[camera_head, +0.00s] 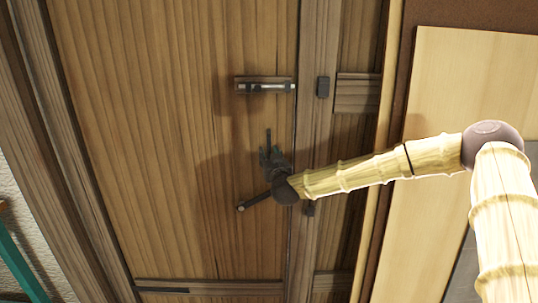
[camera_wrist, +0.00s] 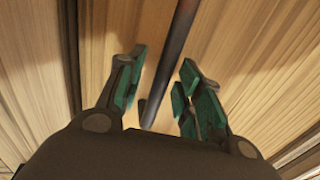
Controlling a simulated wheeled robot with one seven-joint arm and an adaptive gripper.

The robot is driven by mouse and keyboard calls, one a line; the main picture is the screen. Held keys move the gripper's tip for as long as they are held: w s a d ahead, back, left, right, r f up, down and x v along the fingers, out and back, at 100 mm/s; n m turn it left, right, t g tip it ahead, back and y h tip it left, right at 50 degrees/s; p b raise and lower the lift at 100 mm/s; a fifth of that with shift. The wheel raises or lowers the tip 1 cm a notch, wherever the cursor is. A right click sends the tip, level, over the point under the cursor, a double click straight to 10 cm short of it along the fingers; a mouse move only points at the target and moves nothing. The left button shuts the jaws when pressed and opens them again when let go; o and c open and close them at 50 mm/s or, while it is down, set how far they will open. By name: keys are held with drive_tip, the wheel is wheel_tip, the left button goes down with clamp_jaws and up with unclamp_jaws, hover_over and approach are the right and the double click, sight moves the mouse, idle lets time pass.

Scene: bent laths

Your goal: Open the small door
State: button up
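The small door (camera_head: 170,120) is a panel of brown vertical planks, and it looks shut against its frame. A slide bolt (camera_head: 265,87) with a pale metal rod sits near its right edge; the rod appears to end short of the dark block (camera_head: 322,87) on the frame. My gripper (camera_head: 273,157) is at the door's right side, below the bolt. A dark bar, seemingly the handle (camera_head: 254,202), shows beside it. In the wrist view a dark bar (camera_wrist: 178,40) runs between the spread teal-padded fingers of my gripper (camera_wrist: 160,78). Whether either finger touches it is unclear.
The door frame post (camera_head: 318,150) stands right of the door. A pale board (camera_head: 455,85) is farther right, behind my arm. A dark piece (camera_head: 308,208) on the post is partly hidden by my arm. A teal bar (camera_head: 20,262) shows at lower left.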

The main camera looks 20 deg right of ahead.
drive_tip(key=shift+w, duration=0.2)
clamp_jaws()
idle(0.3)
